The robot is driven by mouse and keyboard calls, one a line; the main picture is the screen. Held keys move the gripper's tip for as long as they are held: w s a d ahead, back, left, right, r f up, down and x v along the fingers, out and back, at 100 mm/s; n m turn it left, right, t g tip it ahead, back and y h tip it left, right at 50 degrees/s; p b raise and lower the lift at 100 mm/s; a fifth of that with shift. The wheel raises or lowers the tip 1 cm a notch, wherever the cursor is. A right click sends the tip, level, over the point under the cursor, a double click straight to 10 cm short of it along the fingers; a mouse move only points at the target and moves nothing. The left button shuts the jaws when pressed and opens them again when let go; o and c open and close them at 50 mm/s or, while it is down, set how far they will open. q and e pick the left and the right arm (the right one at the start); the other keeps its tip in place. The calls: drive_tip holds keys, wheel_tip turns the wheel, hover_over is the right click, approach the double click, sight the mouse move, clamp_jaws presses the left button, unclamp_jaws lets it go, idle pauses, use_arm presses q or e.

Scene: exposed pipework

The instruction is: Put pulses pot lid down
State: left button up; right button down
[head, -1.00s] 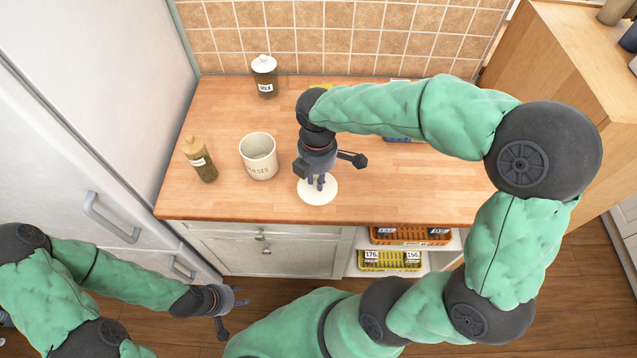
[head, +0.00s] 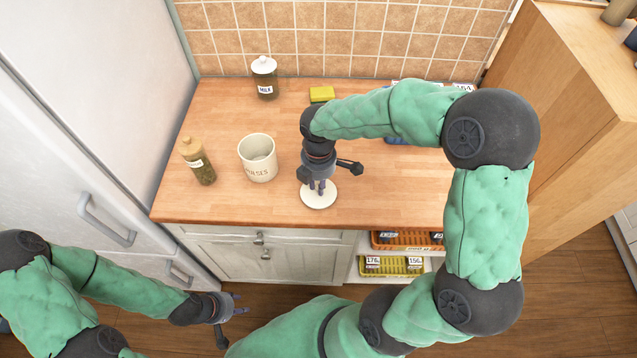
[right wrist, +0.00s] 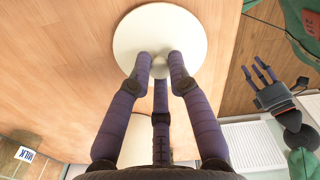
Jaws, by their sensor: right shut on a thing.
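The pulses pot (head: 258,160) is a cream pot that stands upright and uncovered on the wooden counter, left of my right gripper. Its lid (head: 318,198) is a round cream disc at the counter's front part, right of the pot. My right gripper (head: 318,190) points down and is shut on the lid's knob. In the right wrist view the fingers close around the knob at the middle of the lid (right wrist: 190,30). I cannot tell whether the lid touches the counter. My left gripper (head: 238,305) is empty and held low, in front of the cabinet, with its fingers apart.
A jar with a wooden stopper (head: 198,162) stands left of the pot. A milk jar (head: 264,78) and a yellow sponge (head: 321,94) are at the back. Orange (head: 405,240) and yellow (head: 390,265) baskets sit on shelves under the counter. The right part of the counter has free room.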

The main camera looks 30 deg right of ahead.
drive_tip(key=shift+f, duration=0.15)
drive_tip(key=c, duration=1.2)
unclamp_jaws()
drive_tip(key=shift+o, duration=0.2)
wheel_tip(320, 180, up, 12)
drive_tip(key=p, duration=0.3)
drive_tip(key=shift+r, duration=0.2)
drive_tip(key=shift+f, duration=0.1)
